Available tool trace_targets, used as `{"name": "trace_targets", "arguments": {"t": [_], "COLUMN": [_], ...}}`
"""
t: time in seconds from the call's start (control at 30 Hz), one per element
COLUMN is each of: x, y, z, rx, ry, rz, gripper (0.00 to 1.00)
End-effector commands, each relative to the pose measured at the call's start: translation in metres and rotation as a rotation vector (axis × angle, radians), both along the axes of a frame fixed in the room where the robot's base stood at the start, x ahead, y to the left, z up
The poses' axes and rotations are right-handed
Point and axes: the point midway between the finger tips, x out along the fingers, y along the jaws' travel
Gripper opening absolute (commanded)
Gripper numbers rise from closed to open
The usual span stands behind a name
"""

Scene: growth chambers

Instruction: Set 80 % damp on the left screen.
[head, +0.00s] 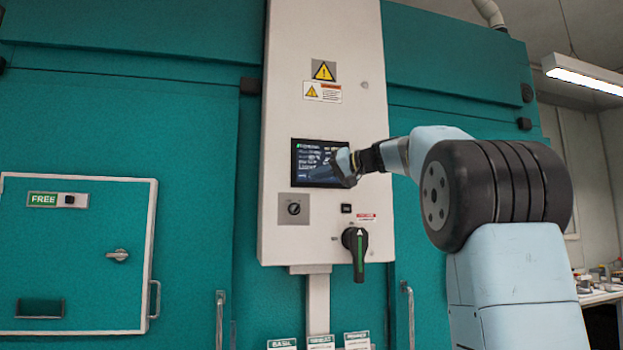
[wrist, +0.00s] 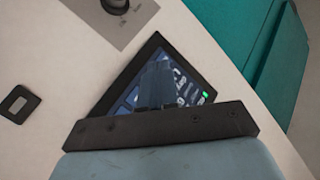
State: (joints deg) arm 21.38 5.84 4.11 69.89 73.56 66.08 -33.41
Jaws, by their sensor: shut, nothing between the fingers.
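A dark touch screen (head: 313,163) is set in a pale control panel (head: 320,40) on the teal chamber front. My gripper (head: 345,165) is at the screen's right side in the head view and covers part of it. In the wrist view the screen (wrist: 200,75) appears tilted, with bluish buttons and a small green mark. My shut gripper (wrist: 155,85) reaches over it with nothing held. I cannot tell whether the fingertips touch the glass. The text and values on the screen are too small to read.
A white-framed hatch (head: 80,250) marked FREE is at left. Vertical door handles (head: 220,318) flank the panel. Small labels (head: 320,342) hang below.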

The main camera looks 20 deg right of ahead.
Motion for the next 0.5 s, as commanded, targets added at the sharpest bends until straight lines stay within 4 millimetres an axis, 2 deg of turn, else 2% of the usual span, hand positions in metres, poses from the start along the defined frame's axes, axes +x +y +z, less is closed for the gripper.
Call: {"name": "trace_targets", "arguments": {"t": [0.27,0.5], "x": [-0.001,-0.017], "y": [0.0,0.0], "z": [0.0,0.001], "rx": [0.0,0.0], "ry": [0.0,0.0], "rz": [0.0,0.0], "gripper": [0.0,0.0]}}
